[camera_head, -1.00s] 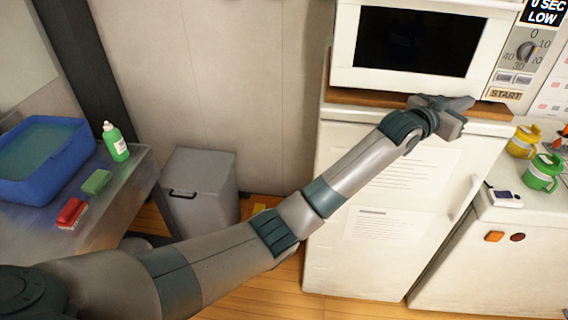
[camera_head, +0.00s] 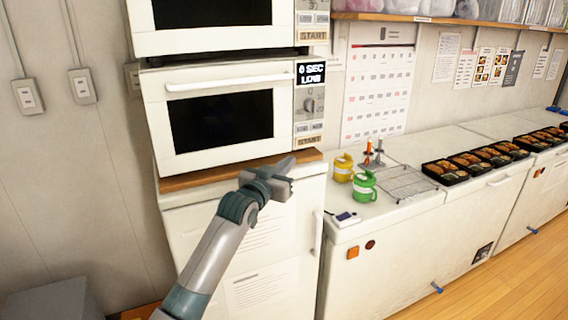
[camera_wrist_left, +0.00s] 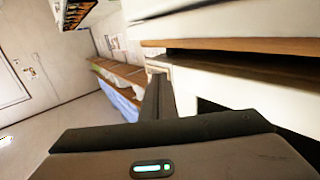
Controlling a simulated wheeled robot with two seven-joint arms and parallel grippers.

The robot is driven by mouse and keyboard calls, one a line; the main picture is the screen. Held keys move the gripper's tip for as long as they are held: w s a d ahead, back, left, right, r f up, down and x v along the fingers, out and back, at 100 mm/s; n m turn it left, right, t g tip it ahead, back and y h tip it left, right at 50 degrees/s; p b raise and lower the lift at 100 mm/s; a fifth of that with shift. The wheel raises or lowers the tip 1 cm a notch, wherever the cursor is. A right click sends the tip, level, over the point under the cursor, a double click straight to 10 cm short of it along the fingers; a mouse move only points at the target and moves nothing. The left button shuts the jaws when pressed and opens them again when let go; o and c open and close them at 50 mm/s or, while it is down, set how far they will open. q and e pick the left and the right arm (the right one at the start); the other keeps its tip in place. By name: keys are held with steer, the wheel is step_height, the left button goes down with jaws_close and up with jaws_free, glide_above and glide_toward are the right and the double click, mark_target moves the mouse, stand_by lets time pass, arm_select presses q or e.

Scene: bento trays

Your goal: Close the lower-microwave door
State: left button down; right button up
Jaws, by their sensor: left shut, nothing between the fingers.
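The lower microwave (camera_head: 303,130) is white and stands on a wooden board on a white fridge-like cabinet. Its door (camera_head: 165,135) has a dark window and a white bar handle (camera_head: 225,83) along the top. The door looks flush with the control panel, with no gap visible in the head view. My left gripper (camera_head: 290,174) is shut and empty, just below the door's lower right corner, in front of the board. I cannot tell whether it touches the board. In the left wrist view its fingers (camera_wrist_left: 157,97) point forward near the board (camera_wrist_left: 240,44). My right gripper is not in view.
An upper microwave (camera_head: 312,20) stands directly above. The white cabinet (camera_head: 262,255) is below. To the right, a counter holds a yellow cup (camera_head: 343,168), a green cup (camera_head: 364,187), a wire rack (camera_head: 405,183) and several bento trays (camera_head: 445,172).

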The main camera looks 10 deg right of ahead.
arm_select(q)
steer(key=s+d+b, duration=0.2)
steer(key=s+b, duration=0.1)
steer(key=s, duration=0.6)
steer(key=shift+s+d, duration=0.2)
steer(key=shift+d, duration=0.1)
steer(key=shift+f, duration=0.1)
